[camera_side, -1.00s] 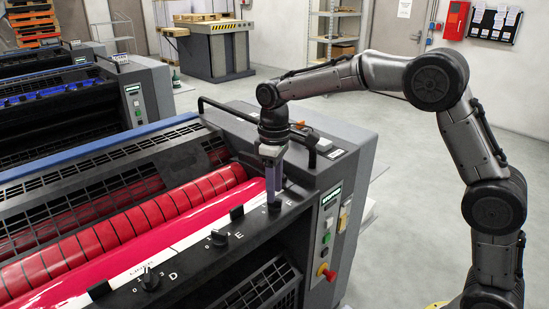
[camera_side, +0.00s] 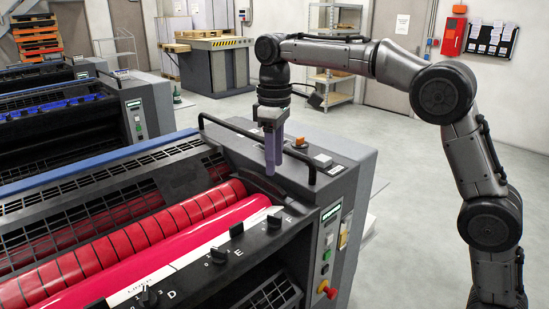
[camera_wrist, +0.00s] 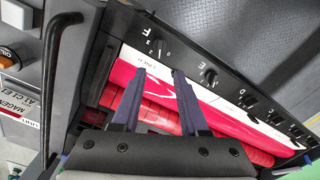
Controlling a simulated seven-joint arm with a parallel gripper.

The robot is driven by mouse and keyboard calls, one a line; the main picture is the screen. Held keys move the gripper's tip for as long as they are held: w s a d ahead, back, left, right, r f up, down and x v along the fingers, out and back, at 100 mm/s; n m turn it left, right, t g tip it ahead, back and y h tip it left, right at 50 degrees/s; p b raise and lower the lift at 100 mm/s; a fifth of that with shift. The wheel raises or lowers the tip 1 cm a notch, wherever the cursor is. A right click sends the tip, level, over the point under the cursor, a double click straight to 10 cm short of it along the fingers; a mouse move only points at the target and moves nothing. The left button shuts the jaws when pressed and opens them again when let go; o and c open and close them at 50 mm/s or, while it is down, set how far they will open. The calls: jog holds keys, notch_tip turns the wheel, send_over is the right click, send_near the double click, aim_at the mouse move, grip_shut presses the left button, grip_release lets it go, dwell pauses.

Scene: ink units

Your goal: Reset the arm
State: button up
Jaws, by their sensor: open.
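My gripper (camera_side: 273,168) hangs with its fingers pointing down, raised above the right end of the press in the side view. Its two purple-grey fingers also show in the wrist view (camera_wrist: 160,73), spread apart with nothing between them. Below it, the black knob at F (camera_side: 274,220) stands on the ink unit's front panel, clear of the fingers. The same knob shows in the wrist view (camera_wrist: 158,50). Another knob, by E (camera_side: 219,254), and one by D (camera_side: 148,298) sit further left along the panel.
A black handrail (camera_side: 311,160) rises from the press end beside my gripper. Red rollers (camera_side: 150,240) lie behind the knob panel. A red stop button (camera_side: 330,291) is on the end face. Open floor lies to the right.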

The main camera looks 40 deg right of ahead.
jog(key=s+d+r+t, duration=0.1)
jog(key=s+r, duration=0.2)
jog(key=s, duration=0.3)
jog(key=s+d+r+m+t, duration=0.1)
jog(key=s+d+r, duration=0.1)
jog(key=s, duration=0.3)
jog(key=s+d+r+t, duration=0.1)
jog(key=s+r, duration=0.2)
jog(key=s, duration=0.3)
jog(key=s+d+f+m+t, duration=0.1)
jog(key=s+f+m, duration=0.3)
jog(key=s+f, duration=0.8)
notch_tip(320, 180, down, 2)
jog(key=shift+s+f+t, duration=0.2)
jog(key=shift+s+t, duration=0.1)
jog(key=shift+t, duration=0.5)
jog(key=shift+d, duration=0.1)
